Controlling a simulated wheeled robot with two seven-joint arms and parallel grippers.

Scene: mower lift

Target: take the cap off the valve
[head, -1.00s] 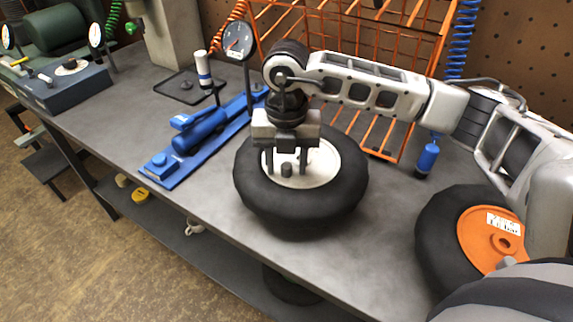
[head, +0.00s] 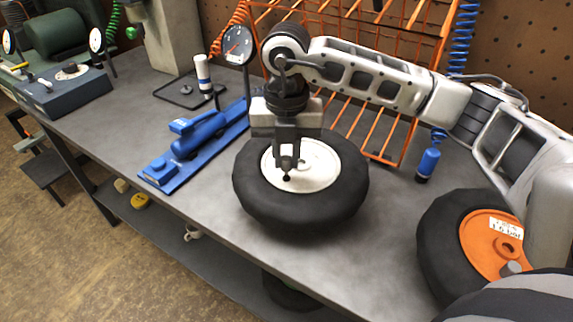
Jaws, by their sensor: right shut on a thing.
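A black tire with a pale rim (head: 325,172) lies flat on the grey workbench (head: 150,215). My right gripper (head: 287,168) points straight down over the near-left part of the rim. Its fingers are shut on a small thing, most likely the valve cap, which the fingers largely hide. A small dark tip (head: 287,179) shows just below the fingertips. I cannot tell whether it is cap or valve stem, or whether the two are apart. My left gripper is not in view.
A blue foot pump (head: 200,132) with a round gauge (head: 237,45) stands left of the tire. An orange wire cage (head: 385,130) is behind it. A blue hanging tool (head: 428,163) and a second tire with an orange hub (head: 480,240) are to the right.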

